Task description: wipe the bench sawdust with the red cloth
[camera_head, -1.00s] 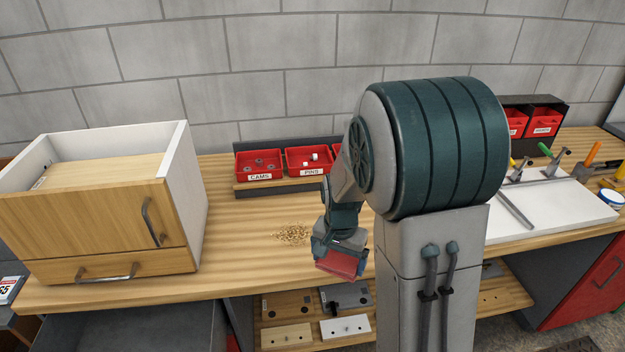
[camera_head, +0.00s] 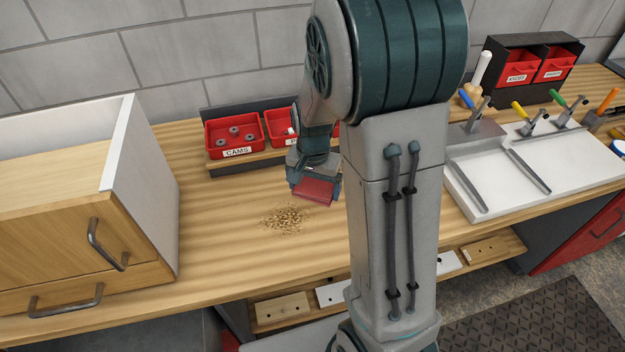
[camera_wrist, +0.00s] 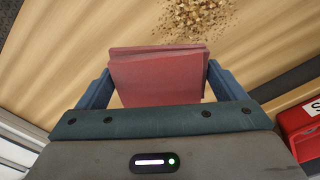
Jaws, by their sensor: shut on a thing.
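My gripper (camera_head: 314,192) is shut on the folded red cloth (camera_head: 314,189), over the wooden bench (camera_head: 230,235). The cloth also shows between the two blue fingers in the wrist view (camera_wrist: 158,78). The sawdust (camera_head: 285,218) is a loose brown patch on the bench, just in front and to the left of the cloth in the head view. In the wrist view the sawdust (camera_wrist: 197,16) lies just beyond the cloth's edge, apart from it in the picture. I cannot tell whether the cloth touches the bench.
Red bins, one labelled CAMS (camera_head: 232,135), stand on a rack behind the sawdust. A wooden-fronted cabinet (camera_head: 75,240) stands at the left. A white board with clamps (camera_head: 540,165) lies at the right. The bench between cabinet and sawdust is clear.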

